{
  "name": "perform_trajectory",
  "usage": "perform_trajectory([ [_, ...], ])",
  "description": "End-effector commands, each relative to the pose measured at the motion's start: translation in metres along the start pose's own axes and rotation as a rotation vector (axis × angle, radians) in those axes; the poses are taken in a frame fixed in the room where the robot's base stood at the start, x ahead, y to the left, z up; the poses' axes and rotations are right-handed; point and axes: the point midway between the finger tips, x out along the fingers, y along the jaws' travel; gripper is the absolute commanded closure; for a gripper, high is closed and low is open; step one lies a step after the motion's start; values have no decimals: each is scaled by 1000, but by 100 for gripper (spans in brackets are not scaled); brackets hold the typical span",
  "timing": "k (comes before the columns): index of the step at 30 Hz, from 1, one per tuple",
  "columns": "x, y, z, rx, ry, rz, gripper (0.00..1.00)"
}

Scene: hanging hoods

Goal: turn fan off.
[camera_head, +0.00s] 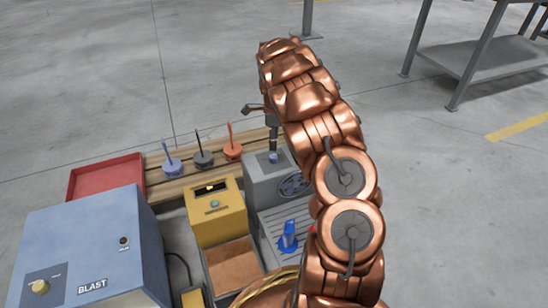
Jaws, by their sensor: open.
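A grey box (262,182) with a round dark fan grille (293,186) on its front looks like the fan unit. A small blue-grey knob or button (273,158) is on its top. My gripper (270,140) shows as dark parts at the left edge of my copper arm. One part reaches down just above the knob, and another juts out to the left. The gripper is open, and I see nothing held in it. My arm hides much of the gripper and the right side of the grey box. I cannot tell whether the fingertips touch the knob.
A blue box labelled BLAST (92,245) stands at front left, with a yellow box (215,212) beside the grey one. Several coloured pegs on discs (203,158) stand on a wooden pallet behind. A red tray (105,176), blue object (289,238) and open brown-bottomed bin (232,264) are near.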

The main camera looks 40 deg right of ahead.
Motion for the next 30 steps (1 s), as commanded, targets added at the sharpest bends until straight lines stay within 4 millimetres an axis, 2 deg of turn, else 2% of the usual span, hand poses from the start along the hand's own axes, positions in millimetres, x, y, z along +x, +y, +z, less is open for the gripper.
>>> perform_trajectory([
  [15, 67, 0, 0, -3, 2, 0, 41],
  [25, 71, 0, 0, -2, 0, -1, 41],
  [30, 71, 0, 0, -3, 0, 0, 57],
])
